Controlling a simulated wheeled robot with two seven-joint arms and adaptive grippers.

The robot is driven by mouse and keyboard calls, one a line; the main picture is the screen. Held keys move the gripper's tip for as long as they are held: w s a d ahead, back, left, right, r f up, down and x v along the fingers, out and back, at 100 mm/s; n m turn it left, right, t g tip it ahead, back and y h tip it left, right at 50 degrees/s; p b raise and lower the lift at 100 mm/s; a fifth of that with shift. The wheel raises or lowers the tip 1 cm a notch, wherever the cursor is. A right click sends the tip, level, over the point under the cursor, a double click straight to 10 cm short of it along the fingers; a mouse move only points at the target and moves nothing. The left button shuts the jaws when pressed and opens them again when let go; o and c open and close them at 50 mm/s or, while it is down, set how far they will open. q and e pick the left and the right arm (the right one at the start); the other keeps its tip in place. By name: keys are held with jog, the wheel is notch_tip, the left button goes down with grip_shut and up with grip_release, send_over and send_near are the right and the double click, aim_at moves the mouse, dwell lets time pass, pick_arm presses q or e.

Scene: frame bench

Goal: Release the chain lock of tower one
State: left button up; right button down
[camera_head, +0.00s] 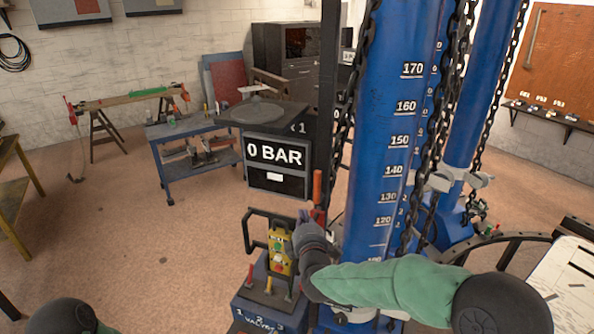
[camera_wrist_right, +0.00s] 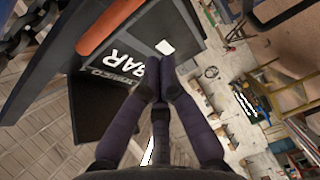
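The nearest blue tower (camera_head: 385,130) carries a number scale, with dark chains (camera_head: 345,110) hanging beside it. I cannot tell which part is its chain lock. An upright orange-red handle (camera_head: 317,187) stands left of the tower; an orange-red bar (camera_wrist_right: 108,27) shows at the upper left in the wrist view. My right gripper (camera_head: 303,217) is just below the handle in the head view, beside the yellow control box (camera_head: 280,252). In the wrist view the right gripper's (camera_wrist_right: 158,75) fingertips meet, with nothing visible between them. My left gripper is out of view.
A blue valve box (camera_head: 262,300) with red and yellow levers stands below the yellow box. A "0 BAR" display (camera_head: 274,153) stands behind. A blue workbench (camera_head: 190,130) is farther back; open floor (camera_head: 130,220) lies left. More blue towers (camera_head: 480,100) stand right.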

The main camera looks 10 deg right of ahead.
aim_at(319, 184)
jog(key=shift+n+t, duration=0.4)
jog(key=r, duration=0.3)
jog(key=r+p, duration=0.1)
jog(key=r, duration=0.1)
jog(key=shift+w+a, duration=0.2)
jog(key=shift+w, duration=0.1)
jog(key=shift+w, duration=0.1)
jog(key=w, duration=0.3)
jog(key=w+p, duration=0.1)
jog(key=w, duration=0.2)
jog(key=w+d, duration=0.1)
jog(key=w, duration=0.2)
jog(key=shift+w+p, duration=0.1)
jog(key=shift+p, duration=0.3)
jog(key=shift+w+d, duration=0.15)
jog(key=shift+w, duration=0.1)
jog(key=s+d, duration=0.2)
jog(key=shift+s+d+p, duration=0.2)
jog(key=shift+s+p, duration=0.1)
jog(key=shift+p, duration=0.1)
jog(key=shift+d+f, duration=0.1)
jog(key=shift+s, duration=0.1)
